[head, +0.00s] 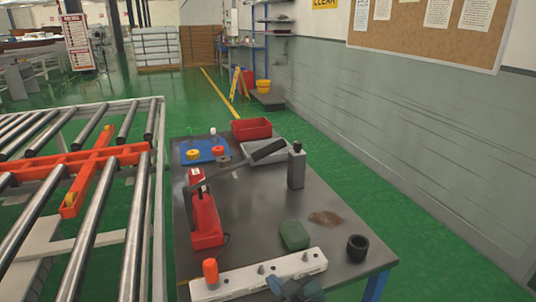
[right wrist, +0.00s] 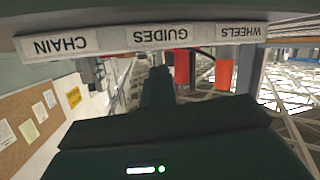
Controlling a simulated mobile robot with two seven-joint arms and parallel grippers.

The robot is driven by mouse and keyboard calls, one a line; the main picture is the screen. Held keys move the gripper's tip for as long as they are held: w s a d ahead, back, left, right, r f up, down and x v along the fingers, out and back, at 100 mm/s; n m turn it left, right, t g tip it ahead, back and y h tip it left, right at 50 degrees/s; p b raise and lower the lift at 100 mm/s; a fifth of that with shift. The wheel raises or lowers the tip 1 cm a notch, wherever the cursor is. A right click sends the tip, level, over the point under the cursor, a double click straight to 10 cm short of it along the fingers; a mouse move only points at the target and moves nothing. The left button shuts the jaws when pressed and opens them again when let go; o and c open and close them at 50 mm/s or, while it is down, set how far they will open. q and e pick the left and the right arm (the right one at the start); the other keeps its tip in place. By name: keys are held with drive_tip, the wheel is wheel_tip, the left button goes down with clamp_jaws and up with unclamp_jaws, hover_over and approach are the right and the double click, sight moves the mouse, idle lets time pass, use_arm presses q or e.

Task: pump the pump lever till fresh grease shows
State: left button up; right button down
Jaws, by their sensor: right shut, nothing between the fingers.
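The red grease pump (head: 206,218) stands on the left of the dark table. Its pump lever (head: 235,167) slants up to the right and ends in a black grip (head: 268,151). A white block (head: 235,284) with small fittings lies at the near edge; its labels in the right wrist view (right wrist: 150,40) read CHAIN, GUIDES and WHEELS. My right gripper (head: 292,286) is at the block's near right side, well away from the lever. It is shut and empty; its dark jaws also show in the right wrist view (right wrist: 157,88). I see no fresh grease. My left gripper is out of view.
An orange cylinder (head: 210,271) stands at the block's left end. A green cloth-like lump (head: 294,235), a black cup (head: 357,248), a brown stain (head: 325,218) and a grey bottle (head: 296,168) are on the table (head: 270,207). A roller conveyor (head: 143,215) stands at left.

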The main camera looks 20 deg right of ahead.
sight(262, 151)
use_arm(q)
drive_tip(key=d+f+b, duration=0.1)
drive_tip(key=b, duration=0.2)
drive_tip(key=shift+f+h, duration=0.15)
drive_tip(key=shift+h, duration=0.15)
use_arm(e)
drive_tip(key=w+d+r+t, duration=0.2)
drive_tip(key=w+r, duration=0.6)
drive_tip(key=r, duration=0.4)
drive_tip(key=w+d+r+t+h, duration=0.1)
drive_tip(key=w+d+r+t, duration=0.2)
drive_tip(key=w+r, duration=0.4)
wheel_tip(262, 151, up, 5)
drive_tip(key=shift+w+d+r+n+t+h, duration=0.2)
drive_tip(key=shift+w+n+t+h, duration=0.1)
drive_tip(key=shift+w+t, duration=0.1)
drive_tip(key=shift+w, duration=0.1)
